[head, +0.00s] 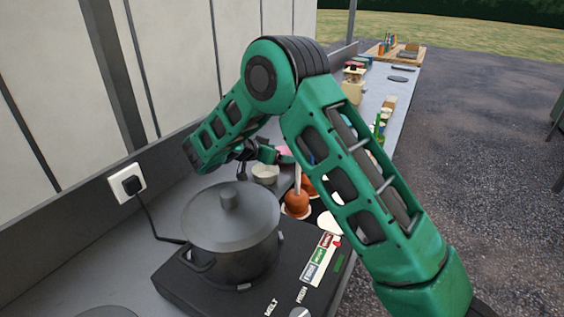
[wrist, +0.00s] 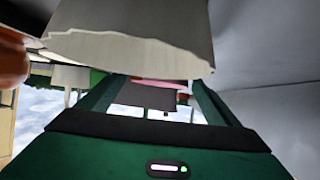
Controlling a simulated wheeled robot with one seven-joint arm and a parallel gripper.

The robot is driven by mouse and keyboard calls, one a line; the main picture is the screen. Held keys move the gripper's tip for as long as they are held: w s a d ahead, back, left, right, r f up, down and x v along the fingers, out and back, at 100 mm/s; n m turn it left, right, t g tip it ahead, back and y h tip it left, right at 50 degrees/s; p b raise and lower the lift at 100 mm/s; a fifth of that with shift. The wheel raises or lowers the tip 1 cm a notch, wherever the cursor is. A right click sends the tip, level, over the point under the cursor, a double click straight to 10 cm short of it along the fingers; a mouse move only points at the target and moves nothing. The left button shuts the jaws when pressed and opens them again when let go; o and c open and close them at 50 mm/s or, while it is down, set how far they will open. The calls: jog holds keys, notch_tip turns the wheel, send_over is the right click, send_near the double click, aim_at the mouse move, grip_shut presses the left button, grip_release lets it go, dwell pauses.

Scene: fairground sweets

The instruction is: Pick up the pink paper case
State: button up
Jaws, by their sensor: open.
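The pink paper case (head: 284,150) shows only as a small pink patch beyond my gripper (head: 274,156) in the head view; my gripper and arm hide most of it. In the wrist view a thin pink strip (wrist: 165,82) shows between the fingers of my gripper (wrist: 150,90), partly covered by a pale case close to the camera. My gripper is open. I cannot tell whether the fingers touch the pink case.
A pale cup-like case (head: 265,172) stands just below my gripper, and fills the top of the wrist view (wrist: 130,45). Toffee apples (head: 296,204) stand to its right. A lidded pot (head: 232,220) on a black hotplate (head: 185,282) is nearer. The wall runs along the left.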

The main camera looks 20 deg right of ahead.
jog(key=c, duration=1)
jog(key=shift+r, duration=0.1)
